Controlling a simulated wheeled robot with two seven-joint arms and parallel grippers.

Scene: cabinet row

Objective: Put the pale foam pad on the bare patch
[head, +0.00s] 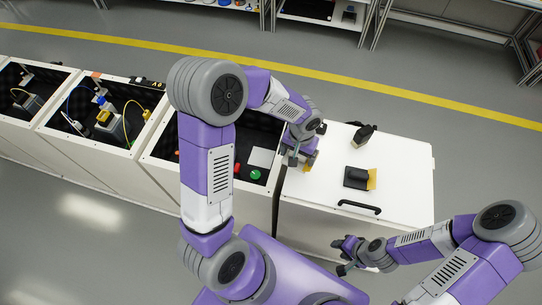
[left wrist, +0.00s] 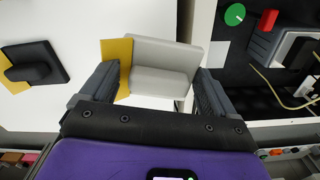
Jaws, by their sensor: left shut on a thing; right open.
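The pale foam pad (left wrist: 165,62) is a light grey block with a raised grip. My left gripper (left wrist: 157,92) is shut on it in the left wrist view, with one finger on each side. A yellow piece (left wrist: 118,62) shows beside and behind the pad. In the head view the left gripper (head: 301,157) is over the left edge of the white top, and the pad is mostly hidden. The bare patch (head: 261,157) appears as a pale square on the black lining of the open bay; part shows in the left wrist view (left wrist: 217,54). My right gripper (head: 344,256) is open and empty, in front of the cabinets.
Green (head: 255,174) and red (head: 237,167) parts sit near the patch. Other open bays with cables lie left.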

